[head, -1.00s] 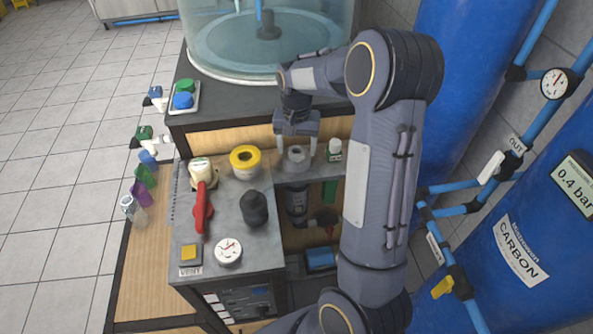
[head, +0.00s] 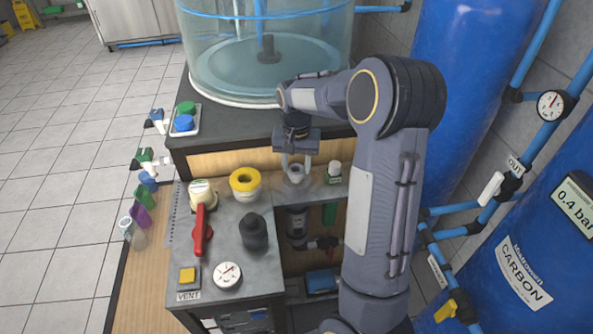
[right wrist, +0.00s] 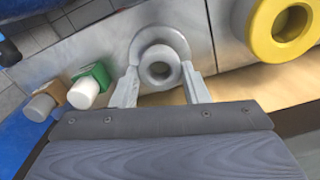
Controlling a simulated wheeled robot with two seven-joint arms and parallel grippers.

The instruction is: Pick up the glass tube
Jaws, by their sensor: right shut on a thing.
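A grey, round piece with an open top (head: 296,172) stands upright at the stone shelf; it looks like the top of the glass tube, though its glass is hard to make out. In the right wrist view this piece (right wrist: 159,68) sits in front of a wider grey ring, and I cannot tell whether it is seated in that ring. My right gripper (head: 297,169) points down over it, with one finger on each side, shut on it. The fingers also show in the right wrist view (right wrist: 161,92). My left gripper is not in view.
A yellow ring (head: 245,181), a black knob (head: 253,232), a red lever (head: 201,232) and a gauge (head: 227,275) crowd the left counter. A large clear tank (head: 265,60) stands behind.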

